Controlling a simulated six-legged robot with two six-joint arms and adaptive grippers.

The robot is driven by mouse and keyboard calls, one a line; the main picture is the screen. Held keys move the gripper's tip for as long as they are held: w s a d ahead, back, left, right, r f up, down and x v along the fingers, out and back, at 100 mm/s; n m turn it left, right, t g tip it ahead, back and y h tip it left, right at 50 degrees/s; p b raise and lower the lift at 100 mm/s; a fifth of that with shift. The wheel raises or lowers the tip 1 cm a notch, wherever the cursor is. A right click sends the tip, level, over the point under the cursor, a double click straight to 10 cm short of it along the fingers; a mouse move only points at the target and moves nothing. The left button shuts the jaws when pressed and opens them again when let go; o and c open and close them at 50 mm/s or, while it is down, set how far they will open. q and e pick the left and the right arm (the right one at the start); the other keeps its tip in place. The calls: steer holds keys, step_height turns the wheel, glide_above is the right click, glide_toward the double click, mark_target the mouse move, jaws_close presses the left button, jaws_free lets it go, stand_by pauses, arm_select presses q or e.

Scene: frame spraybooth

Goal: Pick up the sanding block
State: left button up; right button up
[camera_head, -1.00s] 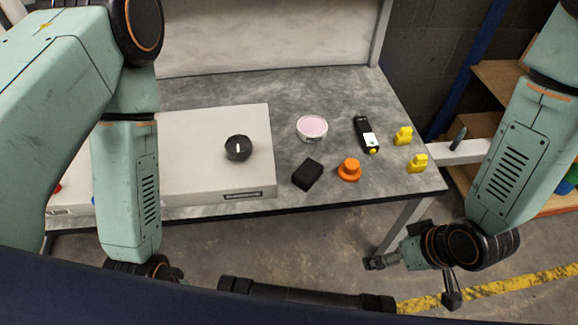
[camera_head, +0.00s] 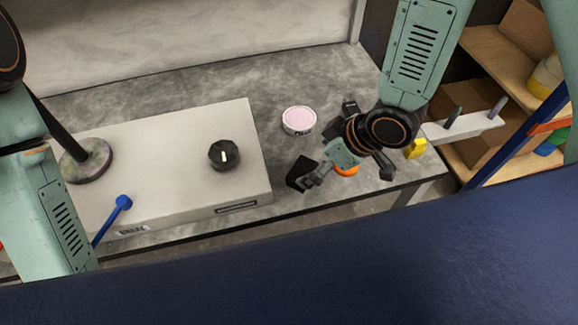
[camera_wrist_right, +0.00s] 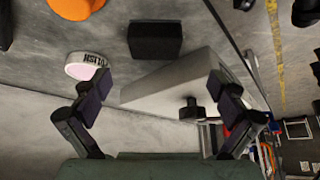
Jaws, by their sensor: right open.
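The sanding block, a small black block (camera_head: 300,172), lies on the grey table near its front edge, right of the white box. In the right wrist view the black block (camera_wrist_right: 155,40) lies flat, beyond the fingertips. My right gripper (camera_head: 316,178) is over the table beside the block and overlaps its right side in the head view. In the wrist view the right gripper's fingers (camera_wrist_right: 160,90) are spread wide with nothing held between them.
A white box with a black knob (camera_head: 224,155) stands left of the block. A pink-lidded tin (camera_head: 299,120) is behind it. An orange object (camera_head: 347,171) and a yellow object (camera_head: 415,148) are partly hidden by my right arm. Shelves (camera_head: 500,60) stand at the right.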

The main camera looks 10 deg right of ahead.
mark_target(303, 169)
steer(key=shift+w+a+f, duration=0.2)
steer(key=shift+a+f, duration=0.1)
steer(key=shift+a, duration=0.05)
steer(key=shift+w+f+b, duration=0.25)
steer(key=shift+f+b, duration=0.45)
steer(key=shift+f, duration=0.3)
steer(key=x, duration=0.1)
steer(key=b+x, duration=0.2)
steer(key=x, duration=0.1)
steer(key=shift+d+f, duration=0.1)
steer(key=shift+d, duration=0.2)
steer(key=shift+w+a+f+b, duration=0.2)
steer(key=shift+w+f+b, duration=0.15)
steer(key=shift+s+r, duration=0.1)
steer(key=shift+r, duration=0.05)
steer(key=shift+c, duration=0.9)
steer(key=c, duration=1.1)
step_height(303, 169, up, 10)
steer(key=p, duration=0.6)
